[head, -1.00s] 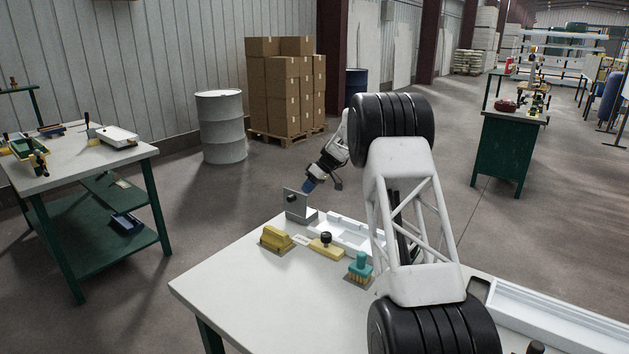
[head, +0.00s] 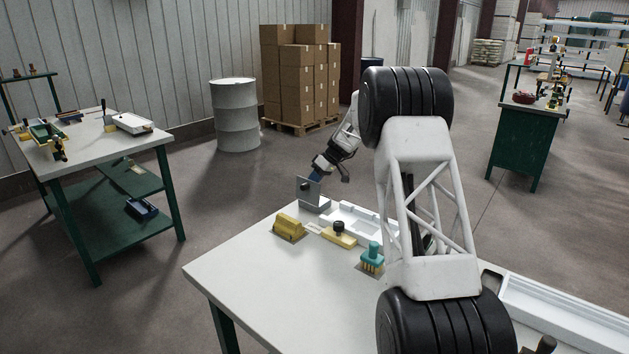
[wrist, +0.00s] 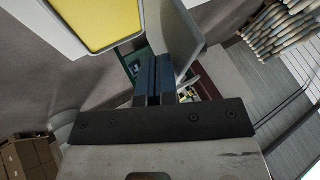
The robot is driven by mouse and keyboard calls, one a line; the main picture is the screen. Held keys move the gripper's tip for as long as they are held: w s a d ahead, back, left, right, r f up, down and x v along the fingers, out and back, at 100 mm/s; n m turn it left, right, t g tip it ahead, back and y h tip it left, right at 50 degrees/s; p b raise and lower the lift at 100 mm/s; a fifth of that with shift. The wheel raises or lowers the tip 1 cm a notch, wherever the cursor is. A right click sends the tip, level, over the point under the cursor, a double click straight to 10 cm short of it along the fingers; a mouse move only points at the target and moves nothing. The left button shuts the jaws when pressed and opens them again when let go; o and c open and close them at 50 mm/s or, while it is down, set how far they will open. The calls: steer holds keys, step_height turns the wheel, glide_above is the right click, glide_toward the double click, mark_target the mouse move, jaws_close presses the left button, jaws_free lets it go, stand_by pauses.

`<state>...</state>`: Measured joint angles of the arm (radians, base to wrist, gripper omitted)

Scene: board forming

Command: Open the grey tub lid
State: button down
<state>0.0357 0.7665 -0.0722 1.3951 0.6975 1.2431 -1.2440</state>
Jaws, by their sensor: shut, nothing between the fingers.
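An upright grey panel with a dark knob (head: 307,188), which looks like the grey tub lid, stands at the far left corner of the bench. A low grey body is at its foot; its inside is hidden in the head view. My gripper (head: 315,176) reaches down just behind the panel's top right edge. In the wrist view my blue fingers (wrist: 154,75) are together and empty. A grey plate (wrist: 178,35), probably the same panel, is close beside them on the right; contact cannot be told. A yellow face in a pale grey rim (wrist: 100,22) shows at upper left.
A yellow block (head: 288,225), a yellow tool with a black knob (head: 340,237), a teal brush (head: 372,258) and a white mould (head: 362,222) are near the panel. A white trough (head: 560,318) lies right. The bench's front left (head: 260,290) is clear.

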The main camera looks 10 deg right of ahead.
steer(key=shift+s+a+r+t+h, duration=0.25)
steer(key=shift+s+a+t+h, duration=0.2)
steer(key=shift+s+a, duration=0.4)
steer(key=shift+w+d, duration=0.15)
steer(key=shift+w+d+f, duration=0.25)
steer(key=shift+w+d, duration=0.1)
stand_by(0.3)
steer(key=shift+w+d, duration=0.15)
stand_by(0.4)
